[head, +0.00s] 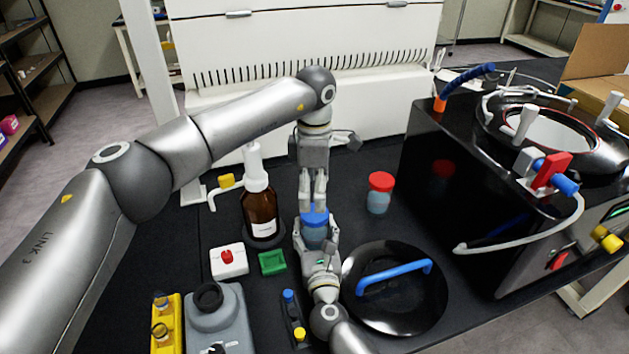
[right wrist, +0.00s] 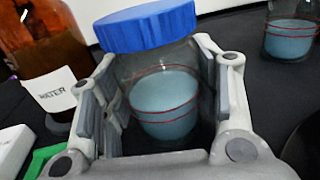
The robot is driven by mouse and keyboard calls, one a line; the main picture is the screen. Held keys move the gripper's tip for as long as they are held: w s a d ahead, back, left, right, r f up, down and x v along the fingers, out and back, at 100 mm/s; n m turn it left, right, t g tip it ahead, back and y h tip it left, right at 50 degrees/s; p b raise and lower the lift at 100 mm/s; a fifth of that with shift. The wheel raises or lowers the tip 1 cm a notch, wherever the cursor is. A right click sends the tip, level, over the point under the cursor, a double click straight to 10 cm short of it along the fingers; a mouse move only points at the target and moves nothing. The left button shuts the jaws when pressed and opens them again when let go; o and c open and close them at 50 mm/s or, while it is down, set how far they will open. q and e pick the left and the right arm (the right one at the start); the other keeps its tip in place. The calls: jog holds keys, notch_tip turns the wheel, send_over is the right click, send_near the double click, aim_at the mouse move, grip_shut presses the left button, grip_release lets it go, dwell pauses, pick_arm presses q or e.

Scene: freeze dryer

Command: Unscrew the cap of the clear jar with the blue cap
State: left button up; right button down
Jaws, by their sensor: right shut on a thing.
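The clear jar (right wrist: 165,100) with blue liquid stands upright between the fingers of my right gripper (head: 316,244), which is shut on its body. In the right wrist view the fingers flank the glass on both sides. The blue cap (right wrist: 145,27) sits on the jar and also shows in the head view (head: 315,217). My left gripper (head: 312,202) points down right over the cap, its two fingers apart. No left finger shows against the cap's side in the right wrist view, so it looks to be above the cap, not around it.
A brown bottle (head: 260,211) labelled WATER stands left of the jar. A red-capped jar (head: 380,194) stands to the right. A black lid with a blue handle (head: 394,280) lies at front right, near the black freeze dryer (head: 455,190). A green block (head: 272,263) lies at front left.

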pick_arm(q)
notch_tip(320, 180, down, 6)
dwell(0.4)
jog(key=c, duration=1.1)
jog(key=n, duration=0.5)
jog(key=shift+n, duration=0.3)
jog(key=n, duration=0.4)
jog(key=shift+r, duration=0.25)
jog(key=shift+r, duration=0.9)
